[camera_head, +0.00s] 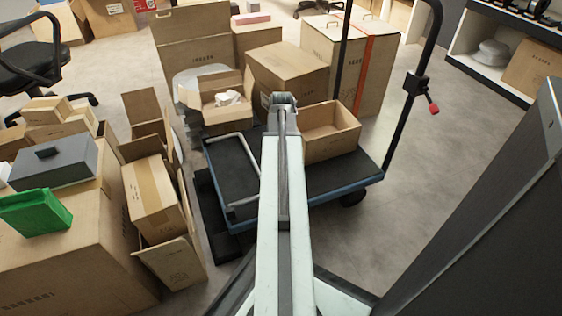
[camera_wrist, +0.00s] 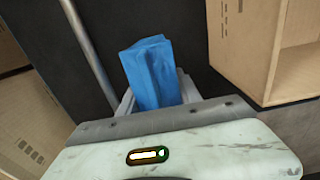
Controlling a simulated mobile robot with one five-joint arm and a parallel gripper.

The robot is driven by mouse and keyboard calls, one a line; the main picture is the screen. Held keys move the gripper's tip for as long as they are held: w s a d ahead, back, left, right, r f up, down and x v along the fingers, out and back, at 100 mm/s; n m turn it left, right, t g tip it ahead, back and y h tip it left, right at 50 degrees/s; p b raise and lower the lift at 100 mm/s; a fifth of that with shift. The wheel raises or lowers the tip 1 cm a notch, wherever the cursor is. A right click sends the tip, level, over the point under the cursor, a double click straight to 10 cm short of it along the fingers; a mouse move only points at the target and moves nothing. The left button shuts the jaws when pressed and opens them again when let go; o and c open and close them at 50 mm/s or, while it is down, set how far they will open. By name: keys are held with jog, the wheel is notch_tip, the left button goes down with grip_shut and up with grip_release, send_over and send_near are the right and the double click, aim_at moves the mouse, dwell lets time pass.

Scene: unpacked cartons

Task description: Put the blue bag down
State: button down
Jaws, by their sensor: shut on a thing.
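The blue bag (camera_wrist: 148,72) stands out beyond my gripper (camera_wrist: 156,97) in the wrist view, with one finger on each side of its lower part. My gripper is shut on it. Behind the bag is the dark deck of a cart; I cannot tell whether the bag touches it. In the head view my arm reaches out over the blue-edged cart (camera_head: 352,178), and the bag and fingers are hidden behind the arm's end.
An open carton (camera_head: 332,137) stands on the cart just right of my arm; its wall also shows in the wrist view (camera_wrist: 240,50). A metal bar (camera_wrist: 88,52) runs left of the bag. Cartons crowd the left, with a green bag (camera_head: 38,212) on one. Floor at right is clear.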

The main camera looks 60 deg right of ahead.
jog(key=shift+f, duration=0.25)
jog(key=c, duration=0.8)
grip_release()
jog(key=shift+r, duration=0.1)
jog(key=shift+c, duration=0.2)
notch_tip(320, 180, up, 13)
jog(key=p, duration=1.2)
jog(key=shift+f, duration=0.2)
jog(key=shift+f, duration=0.15)
